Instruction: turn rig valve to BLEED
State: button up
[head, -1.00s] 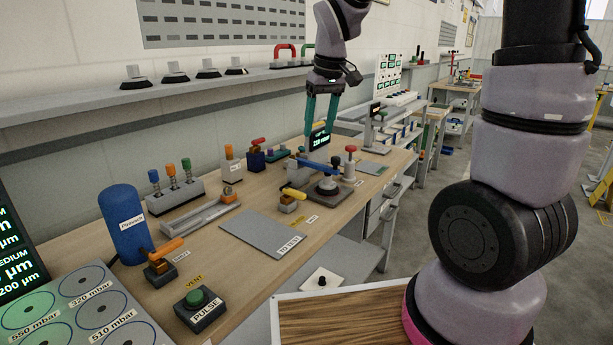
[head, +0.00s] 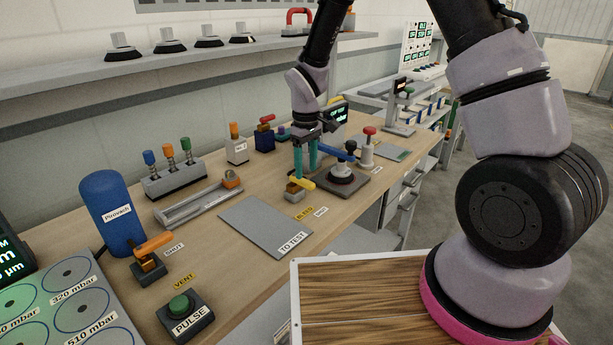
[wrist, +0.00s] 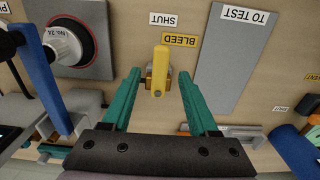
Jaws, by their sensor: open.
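The rig valve has a yellow lever on a brass body (head: 294,190) and stands on the bench beside the BLEED label (head: 304,213) and the SHUT label (head: 320,211). Nothing is held.
A suction rig with a blue arm (head: 337,151) and dark base stands close to the right of the valve. The grey TO TEST plate (head: 265,226) lies flat to its left. An orange-levered valve (head: 150,262) and blue Pirovach cylinder (head: 112,212) stand further left.

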aim_at(306, 180)
jog(key=shift+f, duration=1.75)
grip_shut()
